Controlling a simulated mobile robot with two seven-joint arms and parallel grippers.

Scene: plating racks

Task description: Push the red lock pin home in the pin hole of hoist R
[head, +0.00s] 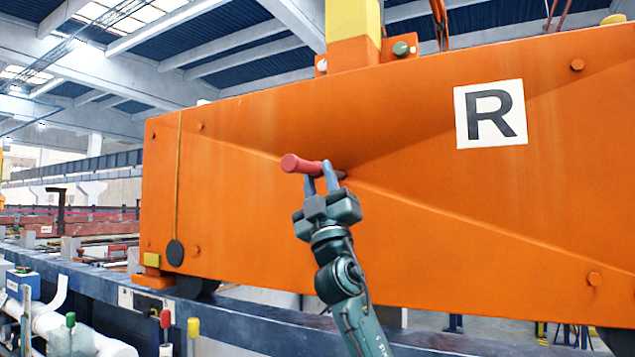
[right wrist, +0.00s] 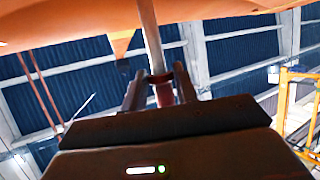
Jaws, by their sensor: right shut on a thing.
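The hoist (head: 240,200) is a large orange body with a white plate marked R (head: 491,114). My right gripper (head: 319,170) is in front of its side face, shut on the red lock pin (head: 296,163). The pin lies roughly level, its red end pointing left. In the right wrist view the red pin (right wrist: 163,93) sits between both fingers, and a pale shank (right wrist: 149,38) runs from it up towards the orange face. A dark spot shows just right of the fingers; I cannot tell whether the pin's tip is in the hole. My left gripper is out of view.
A dark blue beam (head: 250,318) runs below the hoist. A round dark disc (head: 175,253) hangs on a cord at the hoist's left end. Small red, yellow and green knobs on levers (head: 193,328) and white pipes stand at the lower left. Several bolt heads stick out of the orange face.

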